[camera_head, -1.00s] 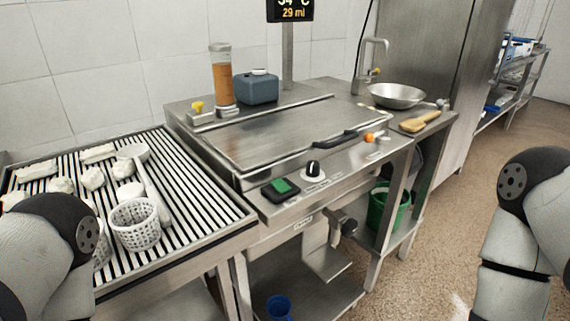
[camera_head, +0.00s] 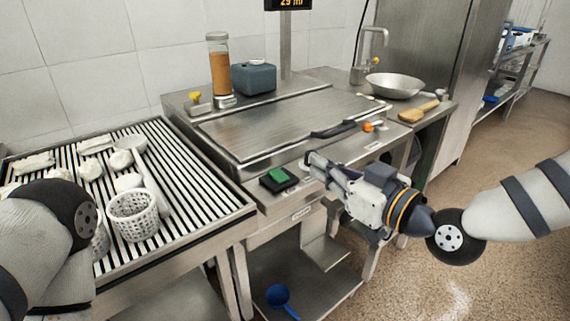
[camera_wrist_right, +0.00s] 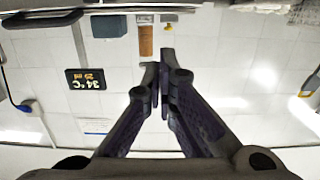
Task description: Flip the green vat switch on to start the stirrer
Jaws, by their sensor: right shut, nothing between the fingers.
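The green vat switch (camera_head: 278,174) is a green rocker in a black housing on the vat's steel front ledge, in the head view. The steel vat (camera_head: 222,127) behind it has its lid down, with a black handle (camera_head: 334,128) across the front. My right gripper (camera_head: 308,160) is shut and empty, just right of the switch and apart from it, over the ledge where the black knob was visible. The right wrist view shows its fingertips (camera_wrist_right: 159,65) together, with the switch out of view. My left arm shows at the lower left; its gripper is out of frame.
A striped draining table (camera_head: 186,160) with perforated baskets (camera_head: 133,214) and white lumps stands left. An orange-filled cylinder (camera_head: 220,72) and a blue-grey canister (camera_head: 254,78) stand behind the vat. A steel bowl (camera_head: 395,86) and wooden paddle (camera_head: 418,112) lie right. A display (camera_wrist_right: 90,79) hangs behind.

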